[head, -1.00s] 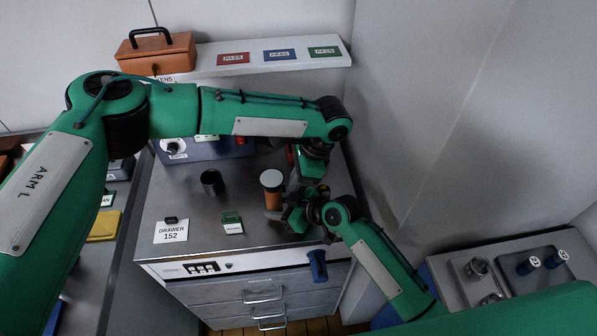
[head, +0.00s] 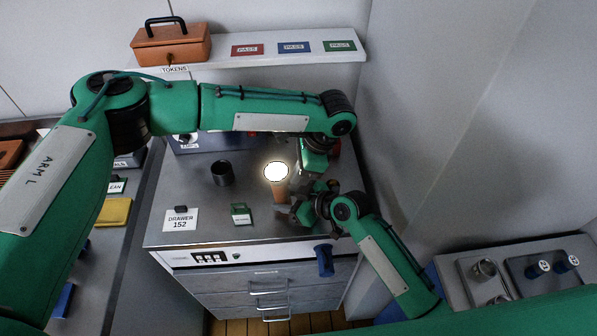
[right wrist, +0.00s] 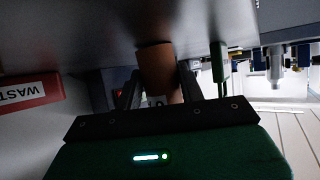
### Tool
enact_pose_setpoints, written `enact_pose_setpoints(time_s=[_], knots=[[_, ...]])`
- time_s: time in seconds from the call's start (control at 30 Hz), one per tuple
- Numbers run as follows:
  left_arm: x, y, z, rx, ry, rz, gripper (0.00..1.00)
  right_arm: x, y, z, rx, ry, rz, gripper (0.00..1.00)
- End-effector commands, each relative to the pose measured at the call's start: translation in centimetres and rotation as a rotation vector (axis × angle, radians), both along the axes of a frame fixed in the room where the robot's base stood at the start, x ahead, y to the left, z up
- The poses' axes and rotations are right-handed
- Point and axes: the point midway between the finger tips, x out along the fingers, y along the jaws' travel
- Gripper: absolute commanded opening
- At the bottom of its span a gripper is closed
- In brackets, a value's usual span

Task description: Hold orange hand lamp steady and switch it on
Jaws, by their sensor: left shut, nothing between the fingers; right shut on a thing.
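The orange hand lamp (head: 279,192) stands upright on the grey cabinet top, and its round top glows bright white. In the right wrist view its orange body (right wrist: 156,68) is between the two dark fingers. My right gripper (head: 284,212) is shut on the lamp's lower body. My left gripper (head: 298,186) is just to the right of the lamp, pointing down, shut and empty; its fingertips are partly hidden. I cannot tell whether it touches the lamp.
A dark cup (head: 222,173) and a small green-topped tag (head: 241,214) stand left of the lamp. A DRAWER 152 card (head: 180,220) lies near the front left. A blue handle (head: 324,260) hangs at the front edge. A shelf (head: 220,62) with an orange box (head: 171,46) is behind.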

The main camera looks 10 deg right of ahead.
Motion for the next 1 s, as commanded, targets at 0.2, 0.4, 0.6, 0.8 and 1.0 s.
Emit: enact_pose_setpoints(time_s=[0.2,0.4,0.6,0.8,1.0], knots=[[0.0,-1.3,3.3,-0.002,-0.001,0.0,0.0,0.1,-0.2,-0.1,-0.004,0.002,-0.003,0.25],[0.0,-2.8,6.9,-0.003,-0.002,-0.001,0.0,0.0,-0.1,-0.1,-0.002,0.002,-0.002,0.25],[-0.1,-3.6,8.9,-0.002,-0.001,-0.002,0.0,0.0,-0.1,-0.1,-0.001,0.001,-0.001,0.25],[-0.1,-3.7,9.2,-0.003,-0.001,-0.002,0.0,0.0,-0.1,-0.1,-0.001,0.001,-0.001,0.25],[0.0,-3.7,9.2,-0.003,-0.002,-0.001,0.0,0.0,-0.1,-0.1,-0.001,0.001,-0.001,0.25]])
